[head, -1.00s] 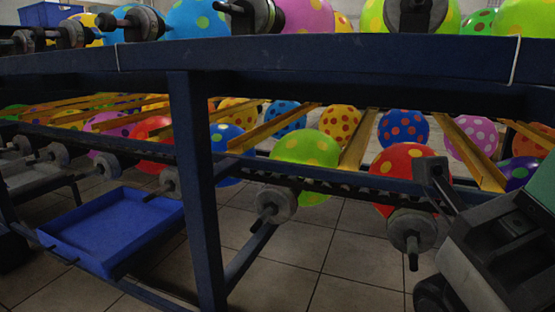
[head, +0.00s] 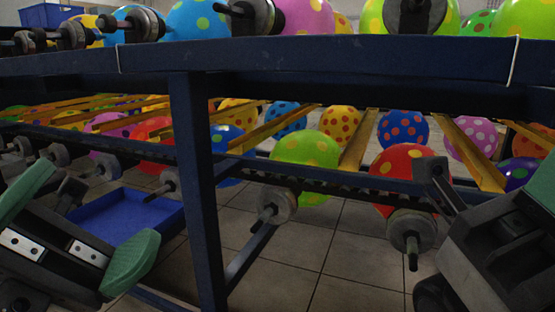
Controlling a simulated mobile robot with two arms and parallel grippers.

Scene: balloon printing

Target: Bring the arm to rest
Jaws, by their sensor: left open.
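My left gripper (head: 78,226) is at the lower left, in front of the rack. Its two green fingertips are spread apart, with nothing held between them. It covers part of the blue tray (head: 160,218). My right arm comes in at the right edge, and only part of its gripper (head: 540,190) shows, a dark body with a green piece cut off by the frame. I cannot see how its fingers stand.
A dark blue metal rack (head: 300,62) with an upright post (head: 195,190) stands close in front. Spotted balloons, among them a green one (head: 305,150) and a red one (head: 405,165), sit behind and along yellow rails (head: 358,140). Roller ends (head: 411,230) jut toward me.

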